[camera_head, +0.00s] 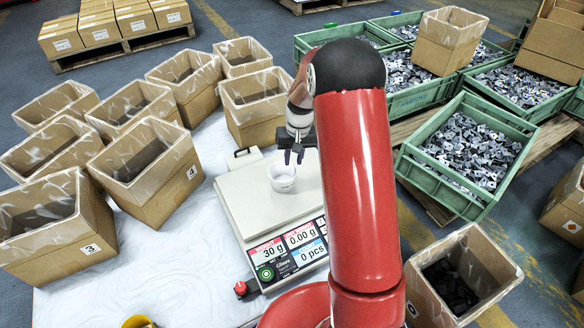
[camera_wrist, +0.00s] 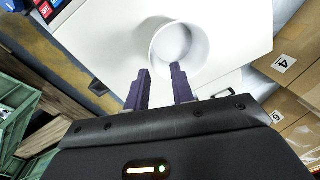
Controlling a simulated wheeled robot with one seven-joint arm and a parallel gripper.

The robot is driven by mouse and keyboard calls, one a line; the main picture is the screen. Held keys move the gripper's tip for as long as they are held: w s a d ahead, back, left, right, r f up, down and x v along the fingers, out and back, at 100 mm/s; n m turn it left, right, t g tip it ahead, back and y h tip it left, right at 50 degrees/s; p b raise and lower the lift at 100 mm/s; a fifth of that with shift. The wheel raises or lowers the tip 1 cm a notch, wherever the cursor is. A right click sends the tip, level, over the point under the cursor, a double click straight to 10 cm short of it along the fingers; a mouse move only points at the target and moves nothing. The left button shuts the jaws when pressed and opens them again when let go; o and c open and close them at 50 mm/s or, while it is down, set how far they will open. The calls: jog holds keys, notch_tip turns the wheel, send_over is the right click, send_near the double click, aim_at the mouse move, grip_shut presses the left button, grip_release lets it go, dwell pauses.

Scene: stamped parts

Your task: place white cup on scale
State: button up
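The white cup (camera_head: 282,180) stands upright on the pale plate of the scale (camera_head: 247,203), near its upper right part. The scale display shows 30 g, 0.00 g and 0 pcs. My gripper (camera_head: 293,157) is just above and behind the cup's rim in the head view. In the wrist view, the two dark purple fingers of my gripper (camera_wrist: 160,72) are apart with a gap between them. The right fingertip overlaps the near rim of the cup (camera_wrist: 180,42); the left one lies outside the cup. Whether either touches the cup I cannot tell.
Several lined cardboard boxes (camera_head: 146,160) stand close to the left and behind the scale. Green crates (camera_head: 408,163) of metal parts stand on the right. An open box (camera_head: 416,292) with dark parts is at the lower right.

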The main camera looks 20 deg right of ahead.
jog(key=r, duration=0.3)
jog(key=shift+d+r, duration=0.2)
jog(key=shift+r, duration=0.15)
jog(key=s+a+r+t, duration=0.1)
jog(key=s+a+r, duration=0.1)
jog(key=s+r, duration=0.5)
jog(key=s+a+r+t, duration=0.1)
jog(key=s+r, duration=0.3)
jog(key=r, duration=0.5)
jog(key=s+a+r+t, duration=0.1)
jog(key=s+r, duration=0.1)
jog(key=s, duration=0.8)
jog(key=s+a+r+n+t+h, duration=0.1)
jog(key=s+r+t, duration=0.1)
jog(key=s, duration=0.7)
jog(key=shift+s+a+r, duration=0.2)
jog(key=shift+s+r, duration=0.15)
jog(key=shift+r, duration=0.1)
